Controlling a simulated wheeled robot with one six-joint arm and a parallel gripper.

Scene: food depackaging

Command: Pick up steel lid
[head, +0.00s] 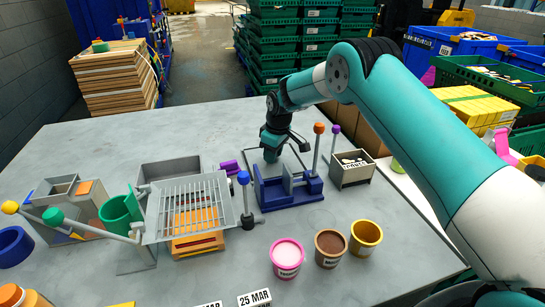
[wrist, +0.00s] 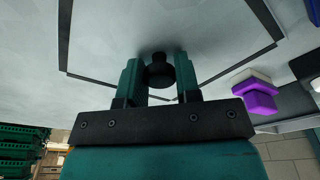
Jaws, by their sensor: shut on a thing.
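My gripper (wrist: 157,78) points down at the far middle of the grey table. In the wrist view its two teal fingers stand on either side of a dark round knob (wrist: 158,73), which appears to be the steel lid's handle, and are shut on it. A pale grey surface with a dark straight-edged outline spreads around the knob; I cannot tell whether it is the lid's plate or a marked patch of table.
A blue press (head: 288,190) with an orange-knobbed lever stands just in front of my gripper. A grey box (head: 352,170) is to its right. A purple block (head: 229,167) lies to the left, also seen in the wrist view (wrist: 254,92). Several tubs stand at the front right.

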